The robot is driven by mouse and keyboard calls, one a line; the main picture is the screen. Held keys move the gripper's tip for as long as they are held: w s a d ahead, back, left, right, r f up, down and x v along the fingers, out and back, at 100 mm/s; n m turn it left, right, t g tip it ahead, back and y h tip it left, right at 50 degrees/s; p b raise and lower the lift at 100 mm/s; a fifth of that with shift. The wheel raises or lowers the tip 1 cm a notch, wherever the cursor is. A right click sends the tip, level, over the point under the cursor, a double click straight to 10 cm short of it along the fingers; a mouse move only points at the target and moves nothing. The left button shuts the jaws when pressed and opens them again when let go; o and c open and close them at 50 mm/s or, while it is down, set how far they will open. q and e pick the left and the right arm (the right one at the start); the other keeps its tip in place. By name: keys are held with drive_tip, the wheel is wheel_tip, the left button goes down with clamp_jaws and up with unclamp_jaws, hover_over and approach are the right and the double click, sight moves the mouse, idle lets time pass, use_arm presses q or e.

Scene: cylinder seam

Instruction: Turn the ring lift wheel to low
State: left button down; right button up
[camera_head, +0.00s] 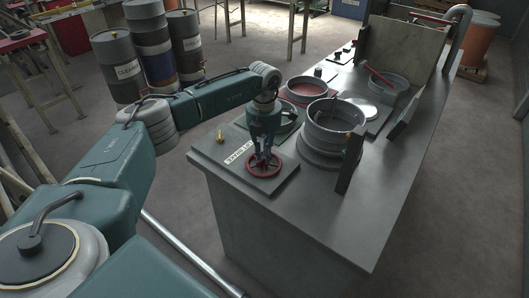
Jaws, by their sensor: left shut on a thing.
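The ring lift wheel (275,168) is a red spoked handwheel. It lies flat on a dark square plate near the front left corner of the grey workbench. A white label with dark lettering (238,151) and a small yellow pointer (220,137) are beside it on the left. My left gripper (263,160) points down over the wheel and is shut on it; the fingers hide part of the spokes and rim. The label's words are too small to read surely. My right gripper is not in view.
A grey metal ring cylinder (333,122) stands right of the wheel, with a dark upright post (350,163) in front of it. A red-lined round pan (305,92) lies behind. Drums (152,45) stand on the floor at the back left. The bench's front right top is clear.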

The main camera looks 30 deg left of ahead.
use_arm(q)
drive_tip(key=n+p, duration=0.1)
drive_tip(key=n, duration=0.5)
drive_tip(key=shift+s+a+p, duration=0.1)
drive_tip(key=shift+a+p, duration=0.05)
drive_tip(key=shift+p, duration=0.2)
drive_tip(key=shift+n, duration=0.3)
drive_tip(key=c, duration=1.7)
unclamp_jaws()
drive_tip(key=shift+r, duration=0.2)
wheel_tip(320, 180, up, 12)
drive_tip(key=shift+f, duration=0.2)
drive_tip(key=shift+s+f, duration=0.1)
